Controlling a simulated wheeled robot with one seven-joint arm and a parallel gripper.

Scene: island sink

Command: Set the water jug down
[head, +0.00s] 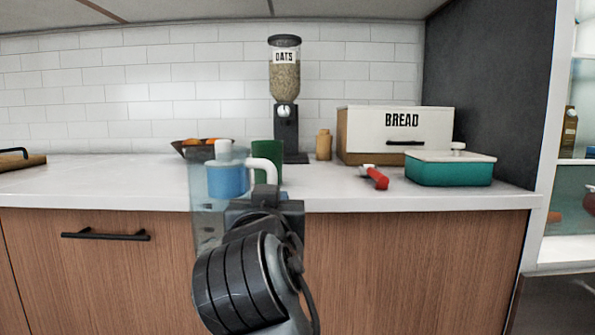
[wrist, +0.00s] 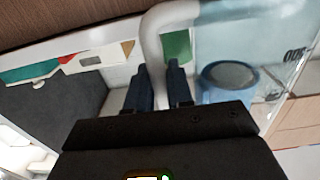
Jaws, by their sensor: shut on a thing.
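The water jug (head: 206,215) is clear, with a white handle (head: 265,165) on its right side. In the head view it is roughly upright, and its lower part overlaps the counter's front edge and the wooden front below. My gripper (wrist: 160,78) is shut on the handle, which passes between the two fingers in the wrist view. The jug's clear wall (wrist: 290,30) shows to the right there. A blue cylinder (head: 228,181) shows through the jug; I cannot tell whether it is inside or behind. The jug's base is partly hidden by my arm.
The white counter (head: 110,182) has free room left of the jug. Behind it are a fruit bowl (head: 186,148), a green canister (head: 270,150) and an oats dispenser (head: 285,95). A red-handled utensil (head: 376,178), teal box (head: 450,172) and bread box (head: 370,120) stand right.

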